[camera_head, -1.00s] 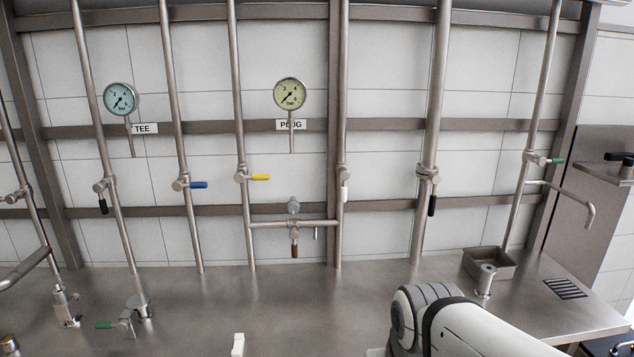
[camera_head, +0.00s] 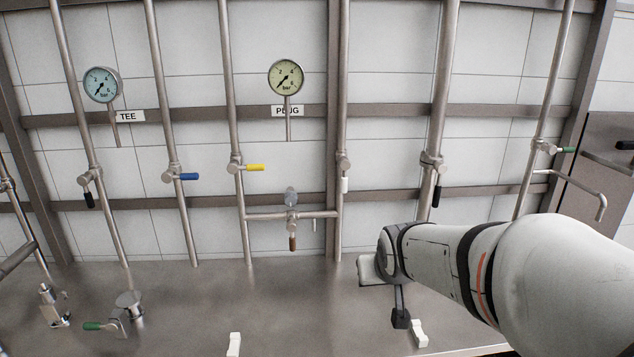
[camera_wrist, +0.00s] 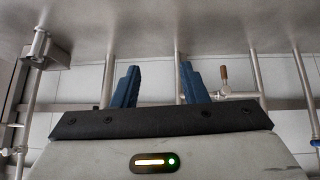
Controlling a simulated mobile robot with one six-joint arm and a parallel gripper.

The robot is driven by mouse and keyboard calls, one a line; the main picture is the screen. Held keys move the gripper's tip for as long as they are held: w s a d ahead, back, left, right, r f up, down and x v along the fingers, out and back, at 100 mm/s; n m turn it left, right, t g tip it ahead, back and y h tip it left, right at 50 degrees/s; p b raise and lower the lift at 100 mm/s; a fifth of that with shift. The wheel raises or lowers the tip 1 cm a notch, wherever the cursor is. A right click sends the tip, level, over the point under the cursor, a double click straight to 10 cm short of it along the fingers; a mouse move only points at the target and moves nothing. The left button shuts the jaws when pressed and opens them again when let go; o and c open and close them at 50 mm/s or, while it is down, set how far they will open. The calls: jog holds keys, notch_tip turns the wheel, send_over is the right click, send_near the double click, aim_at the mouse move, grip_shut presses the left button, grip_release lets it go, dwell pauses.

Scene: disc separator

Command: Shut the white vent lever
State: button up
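The white vent lever (camera_head: 344,185) hangs straight down from its valve on the vertical pipe just right of the PLUG gauge. It lies along the pipe in the head view. I cannot make it out in the wrist view, where my gripper body covers much of the scene. My gripper (camera_wrist: 160,84) shows two blue fingers spread apart with nothing between them. The wrist picture is upside down, with the bench at the top. In the head view my arm reaches in from the right, its end below and right of the lever, apart from it; the fingers cannot be made out there.
A brown lever (camera_head: 292,243) on a cross pipe and a yellow lever (camera_head: 255,168) are left of the white one. A black lever (camera_head: 436,197) hangs to its right. The bench (camera_head: 200,300) is clear in the middle. A green-handled valve (camera_head: 95,326) stands at left.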

jog(key=w+r+t+y, duration=0.1)
jog(key=w+r+t, duration=0.15)
jog(key=w, duration=0.65)
jog(key=w+r+t, duration=0.1)
jog(key=w+t, duration=0.2)
jog(key=w, duration=0.5)
jog(key=n+t+y, duration=0.2)
jog(key=t+y, duration=0.1)
jog(key=t, duration=0.1)
send_near(346, 186)
jog(key=w, duration=0.5)
jog(key=shift+a+f, duration=0.3)
jog(key=shift+a, duration=0.1)
jog(key=shift+t, duration=0.25)
jog(key=w, duration=0.2)
jog(key=w+a+p, duration=0.1)
jog(key=w, duration=0.2)
jog(key=w+p, duration=0.1)
jog(key=w, duration=0.1)
jog(key=shift+w+a, duration=0.25)
jog(key=shift+w, duration=0.05)
grip_shut()
